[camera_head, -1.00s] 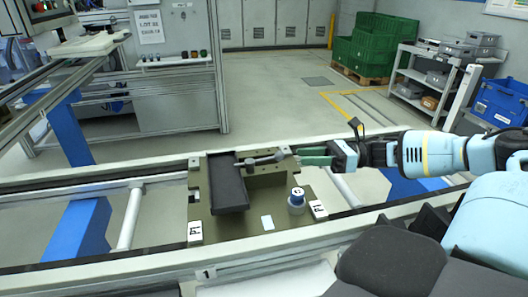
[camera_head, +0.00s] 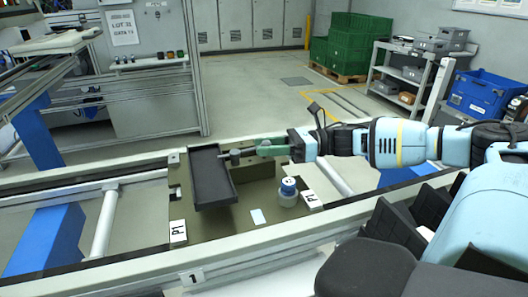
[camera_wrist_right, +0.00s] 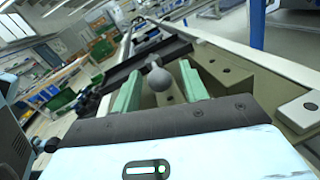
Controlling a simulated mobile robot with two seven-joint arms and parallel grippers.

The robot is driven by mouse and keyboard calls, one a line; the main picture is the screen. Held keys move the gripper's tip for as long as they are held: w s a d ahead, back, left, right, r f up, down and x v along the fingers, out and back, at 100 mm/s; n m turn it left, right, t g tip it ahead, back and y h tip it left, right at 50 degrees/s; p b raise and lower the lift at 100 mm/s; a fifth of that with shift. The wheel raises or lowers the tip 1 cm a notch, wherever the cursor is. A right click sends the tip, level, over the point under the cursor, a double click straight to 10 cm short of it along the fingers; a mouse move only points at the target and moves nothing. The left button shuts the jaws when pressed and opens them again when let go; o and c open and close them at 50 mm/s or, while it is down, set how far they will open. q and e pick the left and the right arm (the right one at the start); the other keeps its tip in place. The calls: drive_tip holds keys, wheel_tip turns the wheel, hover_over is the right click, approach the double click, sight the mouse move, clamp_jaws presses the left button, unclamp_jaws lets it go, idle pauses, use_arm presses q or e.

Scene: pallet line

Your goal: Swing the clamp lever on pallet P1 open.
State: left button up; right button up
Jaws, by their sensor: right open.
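Pallet P1 (camera_head: 235,220) is an olive plate lying on the conveyor, with white P1 labels. A long black part (camera_head: 212,180) lies on its left half. The clamp lever (camera_head: 235,157) is at the back of the pallet beside the black part; most of its arm is hidden behind my fingers. My right gripper (camera_head: 268,147) is at the lever with its green fingers pointing left. In the right wrist view the lever's round grey knob (camera_wrist_right: 158,78) sits between the two open green fingers (camera_wrist_right: 161,88), with gaps visible beside it. My left gripper is out of view.
A blue-topped round knob (camera_head: 288,190) stands on the pallet's right half. The conveyor's front rail (camera_head: 110,275) runs before the pallet. A workstation (camera_head: 150,95), green crates (camera_head: 345,45) and a shelf cart (camera_head: 405,75) stand beyond.

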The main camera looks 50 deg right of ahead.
drive_tip(key=shift+w+a+r, duration=0.1)
drive_tip(key=shift+a, duration=0.05)
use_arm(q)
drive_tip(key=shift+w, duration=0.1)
use_arm(e)
clamp_jaws()
